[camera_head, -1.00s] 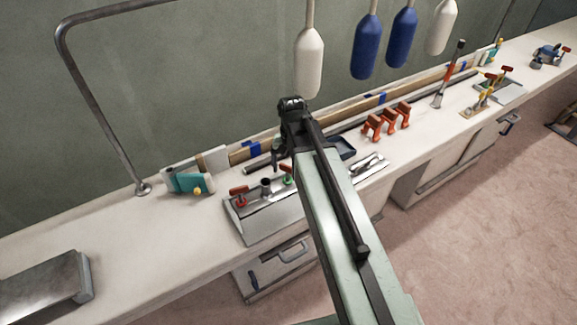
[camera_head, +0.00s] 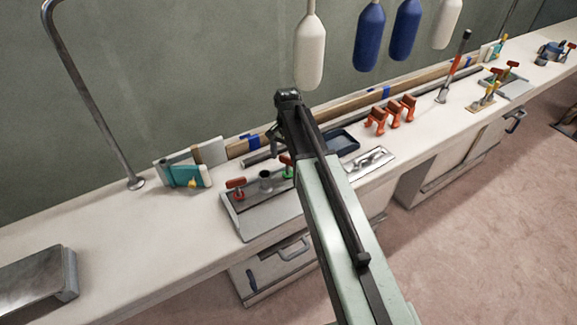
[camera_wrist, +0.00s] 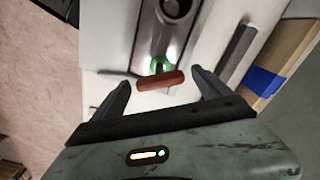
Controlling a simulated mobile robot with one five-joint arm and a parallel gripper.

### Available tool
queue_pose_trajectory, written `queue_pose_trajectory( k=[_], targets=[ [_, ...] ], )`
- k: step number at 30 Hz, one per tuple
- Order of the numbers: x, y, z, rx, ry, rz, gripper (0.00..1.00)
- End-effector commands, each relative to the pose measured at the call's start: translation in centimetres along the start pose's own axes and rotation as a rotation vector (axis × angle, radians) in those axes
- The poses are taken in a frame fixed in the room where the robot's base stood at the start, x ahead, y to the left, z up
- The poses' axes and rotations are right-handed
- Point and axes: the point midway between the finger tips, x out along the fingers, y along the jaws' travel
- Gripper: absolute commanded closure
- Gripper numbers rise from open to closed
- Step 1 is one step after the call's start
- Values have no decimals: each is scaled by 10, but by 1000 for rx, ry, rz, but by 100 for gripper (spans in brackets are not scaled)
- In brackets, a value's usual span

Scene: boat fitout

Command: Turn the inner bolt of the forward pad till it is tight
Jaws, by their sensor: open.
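A metal pad plate (camera_head: 260,218) lies on the bench with a short upright tube (camera_head: 265,181) between two bolts. One bolt (camera_head: 236,187) has a red cross handle and stands left of the tube. The other bolt (camera_head: 286,168) has a green collar and is partly hidden by my arm. In the wrist view, this bolt's red bar handle (camera_wrist: 160,81) and green collar (camera_wrist: 160,64) show between my open fingertips (camera_wrist: 160,80). The handle lies crosswise, with gaps to both fingers. I cannot tell whether the fingers are level with it. My gripper (camera_head: 276,142) is above the plate's back.
Orange clamps (camera_head: 390,114), a dark tray (camera_head: 343,142) and a second plate with red-handled bolts (camera_head: 507,82) are to the right. Teal blocks (camera_head: 186,174) and a bent metal rail (camera_head: 90,100) are to the left. Fenders (camera_head: 310,50) hang above the bench.

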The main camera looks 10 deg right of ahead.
Motion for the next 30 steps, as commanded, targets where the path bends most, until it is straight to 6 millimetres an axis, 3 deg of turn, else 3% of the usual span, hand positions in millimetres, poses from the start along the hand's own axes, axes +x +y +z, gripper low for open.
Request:
queue_pose_trajectory(
  k=[8,15,29,30],
  targets=[
    [4,0,0,0,0,0,13],
    [4,1,0,1,0,0,75],
    [4,1,-1,-93,0,-1,75],
    [4,1,-1,-93,0,-1,26]
  ],
)
